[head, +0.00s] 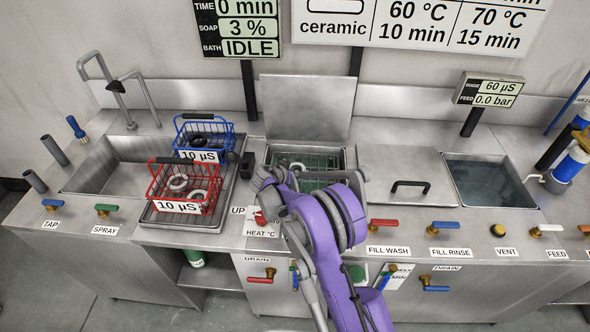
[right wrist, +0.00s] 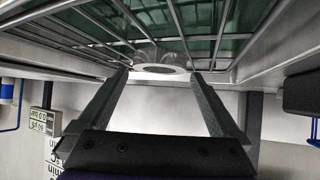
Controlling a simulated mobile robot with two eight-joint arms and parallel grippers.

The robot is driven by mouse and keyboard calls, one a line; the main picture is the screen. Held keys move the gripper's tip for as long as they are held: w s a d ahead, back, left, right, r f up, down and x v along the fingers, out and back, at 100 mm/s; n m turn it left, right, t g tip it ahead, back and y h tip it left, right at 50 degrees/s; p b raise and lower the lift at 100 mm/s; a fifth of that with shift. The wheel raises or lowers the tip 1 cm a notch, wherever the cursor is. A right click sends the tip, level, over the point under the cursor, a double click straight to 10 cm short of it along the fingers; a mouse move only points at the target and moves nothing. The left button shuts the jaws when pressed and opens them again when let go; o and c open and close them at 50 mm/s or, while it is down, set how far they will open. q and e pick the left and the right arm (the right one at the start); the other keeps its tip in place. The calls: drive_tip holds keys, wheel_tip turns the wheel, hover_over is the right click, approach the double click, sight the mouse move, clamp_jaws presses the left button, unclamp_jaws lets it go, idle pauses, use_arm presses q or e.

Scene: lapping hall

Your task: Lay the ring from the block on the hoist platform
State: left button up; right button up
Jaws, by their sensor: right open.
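The hoist platform (head: 322,184) is a wire grid in the open tank at the centre, with green liquid under it. It fills the top of the right wrist view (right wrist: 195,22). A pale ring (right wrist: 166,68) with a dark hole shows at the grid's edge, between and just beyond the fingertips of my right gripper (right wrist: 162,76). The gripper is open, with a finger on each side of the ring; contact cannot be told. In the head view my purple right arm hides the ring. I cannot make out the block with certainty. My left gripper is not in view.
A red basket (head: 183,191) with pale rings and a blue basket (head: 203,136) with dark rings stand left of the tank. A raised lid (head: 308,107) stands behind it. A handled cover (head: 411,200) and a water-filled basin (head: 490,182) lie to the right.

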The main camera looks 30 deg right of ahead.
drive_tip(key=v, duration=1)
drive_tip(key=shift+f, duration=0.1)
drive_tip(key=s+a+r+n+g+y, duration=0.1)
drive_tip(key=s+a+r+n+y, duration=0.15)
drive_tip(key=s, duration=0.75)
drive_tip(key=s+a+r+n+y, duration=0.2)
drive_tip(key=s+r+n, duration=0.15)
drive_tip(key=s, duration=0.65)
drive_tip(key=s+a+f+n+y, duration=0.1)
drive_tip(key=s+a+n+y, duration=0.1)
drive_tip(key=s, duration=0.5)
drive_tip(key=s+a+n+y, duration=0.2)
drive_tip(key=s+a, duration=0.2)
drive_tip(key=s, duration=0.4)
drive_tip(key=shift+s+a+f+n, duration=0.2)
drive_tip(key=shift+s+f+n, duration=0.1)
drive_tip(key=shift+f, duration=0.1)
